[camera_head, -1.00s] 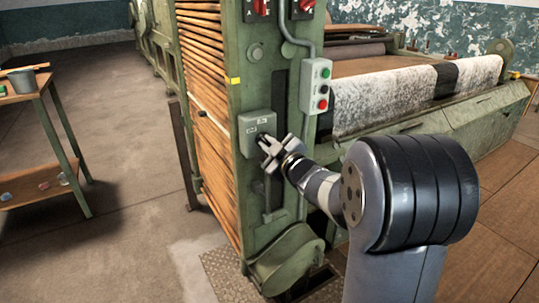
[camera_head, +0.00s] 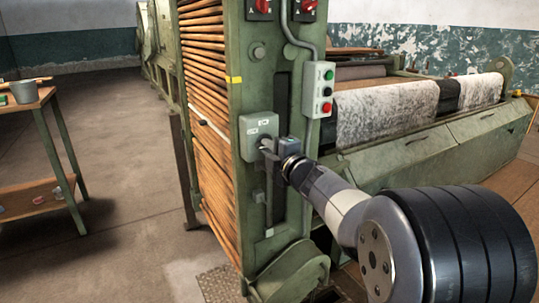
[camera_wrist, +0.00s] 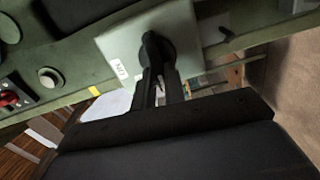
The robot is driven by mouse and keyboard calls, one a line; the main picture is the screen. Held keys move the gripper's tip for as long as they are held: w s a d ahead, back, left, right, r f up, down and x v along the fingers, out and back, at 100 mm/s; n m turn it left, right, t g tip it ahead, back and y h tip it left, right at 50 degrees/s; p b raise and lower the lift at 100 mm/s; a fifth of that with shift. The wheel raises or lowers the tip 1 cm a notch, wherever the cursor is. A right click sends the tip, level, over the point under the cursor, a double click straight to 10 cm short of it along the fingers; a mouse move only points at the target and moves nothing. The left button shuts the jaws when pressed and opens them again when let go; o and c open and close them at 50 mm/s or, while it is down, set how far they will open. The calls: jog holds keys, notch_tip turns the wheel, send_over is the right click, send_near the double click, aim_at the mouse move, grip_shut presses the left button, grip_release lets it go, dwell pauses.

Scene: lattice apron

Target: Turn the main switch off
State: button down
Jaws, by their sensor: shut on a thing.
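The main switch box (camera_head: 250,139) is a grey-green box with small labels, fixed to the green machine post. It also shows in the wrist view (camera_wrist: 118,45), tilted, with one label visible. A dark switch handle (camera_wrist: 155,47) stands out from its face. My gripper (camera_head: 266,147) is at the box's lower right front; in the wrist view my gripper (camera_wrist: 160,80) has its fingers close together at the dark handle. It is shut on the handle. The handle's exact angle is mostly hidden in the head view.
A button box (camera_head: 319,89) with green and red buttons hangs to the right. Red switches (camera_head: 262,8) sit at the post's top. Wooden slats (camera_head: 207,110) line its left side. A workbench (camera_head: 38,105) stands at far left, with free floor between.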

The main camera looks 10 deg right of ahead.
jog(key=shift+f+n, duration=0.1)
jog(key=shift+n, duration=0.4)
jog(key=c, duration=1.5)
grip_release()
jog(key=shift+o, duration=0.2)
jog(key=shift+s, duration=0.1)
jog(key=p+v, duration=0.2)
jog(key=v, duration=0.8)
jog(key=shift+s, duration=0.3)
jog(key=shift+d, duration=0.1)
